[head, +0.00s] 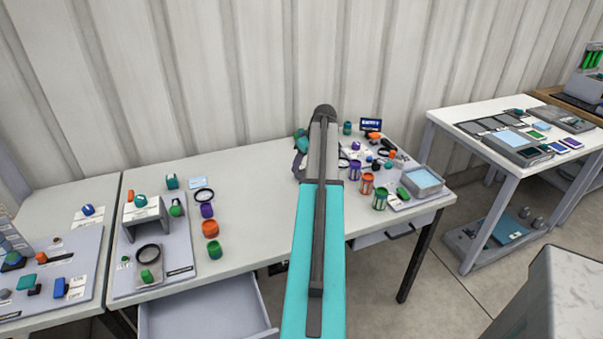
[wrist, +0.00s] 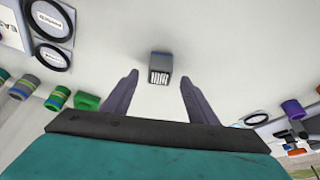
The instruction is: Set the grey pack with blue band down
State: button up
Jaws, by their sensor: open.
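The grey pack with a blue band (wrist: 159,65) shows in the wrist view on the white tabletop, a barcode-like label on its near face. My gripper (wrist: 159,82) is open, its two purple-grey fingers apart on either side of the pack. The pack appears at or just beyond the fingertips, and gaps show between it and both fingers. In the head view my arm reaches over the middle of the table, and a purple finger of my gripper shows left of it. The pack is hidden there behind my arm.
The white table (head: 255,192) has clear space left of my arm. An orange canister (head: 211,229) and a green canister (head: 215,250) stand farther left. Canisters, small parts and a grey tray (head: 422,182) crowd the right end. An open drawer (head: 205,310) juts out at the front.

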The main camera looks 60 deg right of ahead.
aim_at(301, 168)
jog(key=shift+p+x, duration=0.5)
jog(key=shift+x, duration=1.4)
jog(key=c, duration=1.3)
jog(key=shift+o, duration=0.2)
jog(key=shift+d+r+b, duration=0.1)
jog(key=shift+r+b, duration=0.5)
jog(key=shift+r, duration=0.95)
jog(key=shift+s+a+r, duration=0.15)
jog(key=shift+s+a, duration=0.1)
jog(key=s+a+b, duration=0.1)
jog(key=s+a, duration=0.2)
jog(key=s, duration=0.1)
jog(key=s+a+r+b, duration=0.1)
jog(key=s+a, duration=0.2)
jog(key=a, duration=0.1)
jog(key=s+a+b, duration=0.1)
jog(key=s+a, duration=0.2)
jog(key=s, duration=0.1)
jog(key=shift+s+a+r, duration=0.15)
jog(key=shift+s+r, duration=0.1)
jog(key=shift+s, duration=0.05)
